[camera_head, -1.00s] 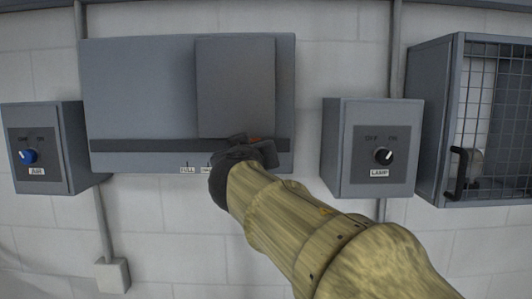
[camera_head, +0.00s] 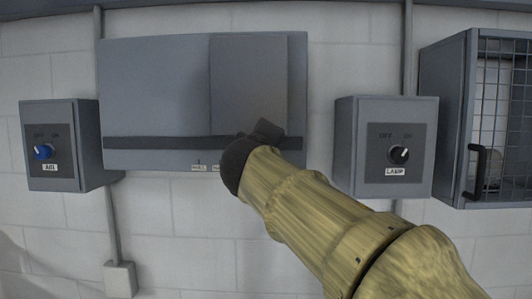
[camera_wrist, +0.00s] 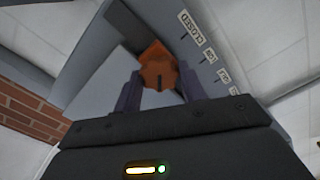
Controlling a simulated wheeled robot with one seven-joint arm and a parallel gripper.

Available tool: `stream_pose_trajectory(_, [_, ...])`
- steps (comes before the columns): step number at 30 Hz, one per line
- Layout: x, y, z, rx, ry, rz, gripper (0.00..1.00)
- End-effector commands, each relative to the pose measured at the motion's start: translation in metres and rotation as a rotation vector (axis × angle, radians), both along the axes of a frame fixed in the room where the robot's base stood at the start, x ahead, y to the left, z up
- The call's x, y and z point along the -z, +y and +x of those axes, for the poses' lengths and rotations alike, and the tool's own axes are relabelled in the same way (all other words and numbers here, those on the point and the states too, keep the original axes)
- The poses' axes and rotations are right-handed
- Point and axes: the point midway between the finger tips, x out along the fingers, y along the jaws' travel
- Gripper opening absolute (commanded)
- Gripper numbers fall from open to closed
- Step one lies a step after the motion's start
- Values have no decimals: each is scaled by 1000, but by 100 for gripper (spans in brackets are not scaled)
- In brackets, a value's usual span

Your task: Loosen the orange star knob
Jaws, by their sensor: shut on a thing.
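The orange star knob (camera_wrist: 158,75) shows in the wrist view, between the two fingers of my gripper (camera_wrist: 160,88). The fingers are shut on its sides. A dark mark runs on the knob's near face. The knob sits at a grey panel whose edge scale (camera_wrist: 205,50) carries a "CLOSED" label and other small marks. In the head view my gripper (camera_head: 266,134) is at the lower edge of the raised plate (camera_head: 248,80) on the wide grey panel (camera_head: 150,85). My wrist hides the knob there.
A grey box with a blue switch (camera_head: 44,151) hangs at left. A lamp switch box (camera_head: 386,120) is close to the right of my arm. A mesh-fronted cabinet (camera_head: 450,110) with a black handle (camera_head: 475,170) is at far right. Bare wall lies below the panel.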

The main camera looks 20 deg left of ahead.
Motion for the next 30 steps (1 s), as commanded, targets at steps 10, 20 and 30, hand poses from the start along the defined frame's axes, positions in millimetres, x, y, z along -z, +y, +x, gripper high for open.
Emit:
stream_pose_trajectory(10, [2, 0, 1, 0, -76, -320, 18])
stream_pose_trajectory(20, [2, 0, 0, 1, -141, -598, 18])
stream_pose_trajectory(30, [2, 0, 0, 1, -178, -748, 18])
